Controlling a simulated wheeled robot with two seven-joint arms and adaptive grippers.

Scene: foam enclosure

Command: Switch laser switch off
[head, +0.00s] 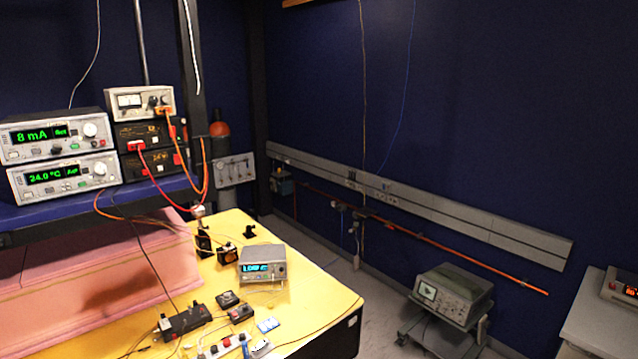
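The laser switch cannot be singled out at this size. A current controller (55,135) with a green "8 mA" display sits on the shelf at the left, with knobs and small buttons on its front. Below it, a temperature controller (64,177) shows about "24.0 °C". A small box with a dial meter (140,103) stands to their right, on top of black battery-like boxes (150,148) with red and orange cables. Neither of my grippers is in view.
A yellow table (310,302) carries a pink foam enclosure (90,285), a meter with a blue display (262,265), small black boxes (186,320) and a power strip (226,346). An oscilloscope (452,295) stands on a cart at the right. Grey floor (385,300) lies between.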

